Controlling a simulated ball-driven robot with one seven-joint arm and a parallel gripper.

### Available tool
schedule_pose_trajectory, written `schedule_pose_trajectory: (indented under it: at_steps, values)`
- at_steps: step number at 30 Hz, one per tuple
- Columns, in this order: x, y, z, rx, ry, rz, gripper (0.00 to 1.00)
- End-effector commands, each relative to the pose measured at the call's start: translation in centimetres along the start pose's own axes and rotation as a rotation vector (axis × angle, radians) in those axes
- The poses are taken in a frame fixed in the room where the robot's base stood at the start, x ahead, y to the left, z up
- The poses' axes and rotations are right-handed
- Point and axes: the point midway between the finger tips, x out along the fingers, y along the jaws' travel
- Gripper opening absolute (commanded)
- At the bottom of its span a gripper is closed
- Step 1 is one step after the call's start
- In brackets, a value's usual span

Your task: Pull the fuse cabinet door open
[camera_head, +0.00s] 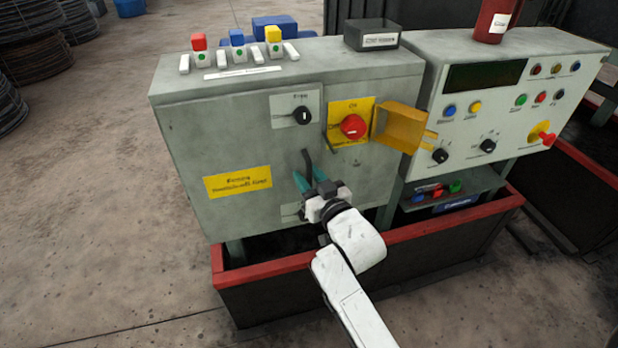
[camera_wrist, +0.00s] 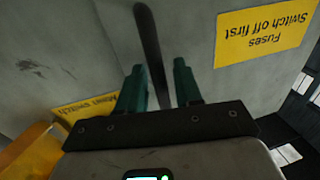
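The grey fuse cabinet (camera_head: 200,130) stands at the centre of the head view, with its front looking flat and shut. A yellow label (camera_head: 238,182) is on its front; in the wrist view the label (camera_wrist: 262,30) reads "Fuses Switch off first" upside down. A dark bar handle (camera_head: 307,162) sits on the front below the switches; in the wrist view the handle (camera_wrist: 149,40) runs down between my fingers. My gripper (camera_head: 308,174) has teal fingers apart around the handle. In the wrist view my gripper (camera_wrist: 157,68) shows gaps on both sides of it.
A red main switch (camera_head: 353,126) on a yellow plate and an open yellow cover (camera_head: 401,127) are just above right of my gripper. A black knob (camera_head: 303,115) is above. A control console (camera_head: 500,110) stands right. A red-rimmed trough (camera_head: 270,266) runs below.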

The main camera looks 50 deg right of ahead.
Motion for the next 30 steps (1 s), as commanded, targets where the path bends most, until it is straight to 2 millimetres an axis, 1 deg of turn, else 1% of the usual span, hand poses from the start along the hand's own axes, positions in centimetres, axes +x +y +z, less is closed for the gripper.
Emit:
schedule_pose_trajectory:
  at_steps: [3, 14, 30]
  values:
    - [-0.01, -0.01, -0.01, 0.000, 0.000, 0.000, 0.34]
    - [-0.03, -0.01, -0.02, 0.000, 0.001, 0.000, 0.00]
    - [-0.06, 0.00, -0.01, 0.000, 0.001, -0.001, 0.00]
